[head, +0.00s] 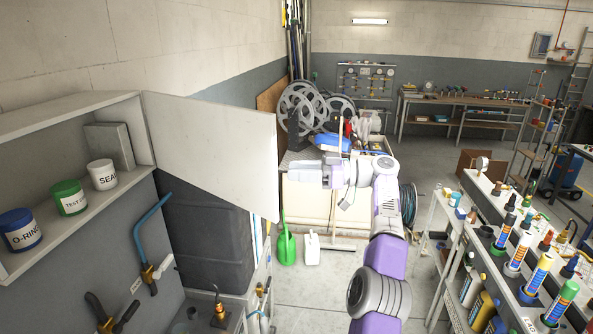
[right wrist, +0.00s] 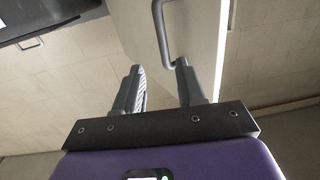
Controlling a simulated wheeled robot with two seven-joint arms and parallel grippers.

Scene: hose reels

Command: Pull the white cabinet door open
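The white cabinet door (head: 215,145) stands swung out from the wall cabinet (head: 60,112), whose inside shows in the head view. In the right wrist view the door (right wrist: 190,35) has a grey bar handle (right wrist: 160,32). My right gripper (head: 291,172) is just right of the door's free edge. In the right wrist view my right gripper (right wrist: 158,75) has its two fingers apart with nothing between them. The handle is ahead of the fingertips, and no grip on it shows. The handle is hidden in the head view. My left gripper is out of view.
The cabinet holds a blue can (head: 20,231), a green can (head: 69,198) and a white can (head: 103,174). A black case (head: 205,243) stands below the door. A green watering can (head: 286,243) is on the floor. A bench with bottles (head: 510,250) stands right. Floor between is clear.

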